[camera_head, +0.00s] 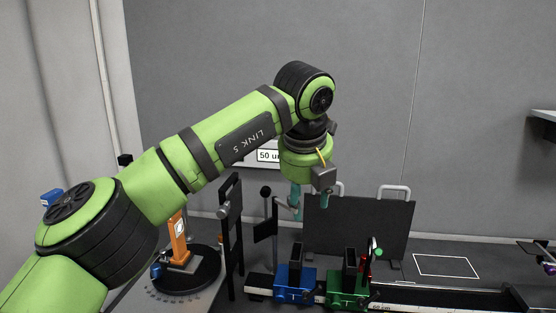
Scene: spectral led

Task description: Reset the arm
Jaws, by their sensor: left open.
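My green and black left arm comes in from the left and reaches up across the middle of the head view. Its wrist bends down, and the left gripper (310,199) hangs with teal fingertips pointing down. The gripper is open, and I see nothing between its fingers. It appears above the bench, in front of the upper left part of a black panel (345,225) with two grey handles. My right gripper does not show.
Below the gripper, a blue carriage (294,285) and a green carriage (347,288) sit on a rail. An orange post (179,240) stands on a black round turntable (205,270) at left. Dark upright stands (231,237) are close by. A white outlined rectangle (445,265) at right is empty.

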